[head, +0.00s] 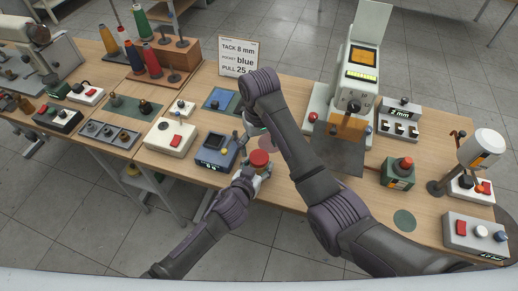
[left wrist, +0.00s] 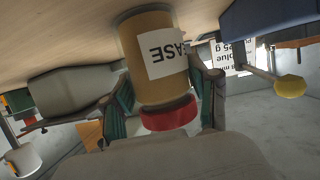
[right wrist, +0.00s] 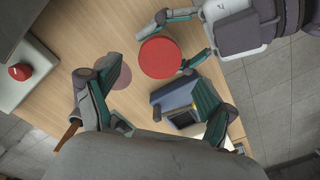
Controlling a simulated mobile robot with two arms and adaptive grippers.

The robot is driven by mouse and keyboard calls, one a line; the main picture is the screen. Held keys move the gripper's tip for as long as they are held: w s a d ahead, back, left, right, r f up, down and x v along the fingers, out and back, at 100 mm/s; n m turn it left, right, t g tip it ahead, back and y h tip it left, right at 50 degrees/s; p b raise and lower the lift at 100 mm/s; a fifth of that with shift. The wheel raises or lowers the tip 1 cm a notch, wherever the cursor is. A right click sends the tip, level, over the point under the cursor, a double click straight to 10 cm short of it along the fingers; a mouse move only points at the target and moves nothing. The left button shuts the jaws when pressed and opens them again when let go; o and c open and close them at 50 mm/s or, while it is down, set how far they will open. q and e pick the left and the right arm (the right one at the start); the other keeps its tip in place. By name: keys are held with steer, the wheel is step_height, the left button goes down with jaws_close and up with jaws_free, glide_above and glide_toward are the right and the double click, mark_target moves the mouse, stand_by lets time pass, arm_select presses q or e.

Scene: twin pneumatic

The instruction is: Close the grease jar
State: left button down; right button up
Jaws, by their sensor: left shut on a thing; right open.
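The grease jar is a tan cylinder with a white label, seen upside down in the left wrist view (left wrist: 150,75). Its red lid (head: 259,158) sits on top, and the lid also shows in the left wrist view (left wrist: 170,117) and as a red disc in the right wrist view (right wrist: 160,58). A dark ring shows between lid and body; I cannot tell how tight the lid is. My left gripper (left wrist: 163,95) is shut on the jar's upper part, which stands on the table. My right gripper (right wrist: 158,88) is open and empty, above the table behind the jar.
A blue scale (head: 215,150) stands close left of the jar. A round reddish mat (right wrist: 113,75) lies flat beside the jar. A sign (head: 238,57) stands behind.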

mark_target(259, 157)
steer(key=shift+c, duration=0.4)
steer(key=shift+w+r, duration=0.15)
steer(key=shift+r, duration=0.05)
steer(key=n, duration=0.1)
steer(key=r+n, duration=0.1)
steer(key=w+r+n, duration=0.1)
steer(key=shift+a+n+t, duration=0.3)
steer(key=shift+a, duration=0.05)
steer(key=shift+r+n, duration=0.4)
steer(key=shift+n, duration=0.6)
steer(key=shift+s+r+n, duration=0.1)
steer(key=shift+r+n, duration=0.05)
steer(key=shift+n, duration=0.75)
steer(key=n, duration=0.1)
steer(key=s+n, duration=0.1)
steer(key=shift+d+n, duration=0.3)
steer(key=shift+d, duration=0.1)
steer(key=shift+f, duration=4.05)
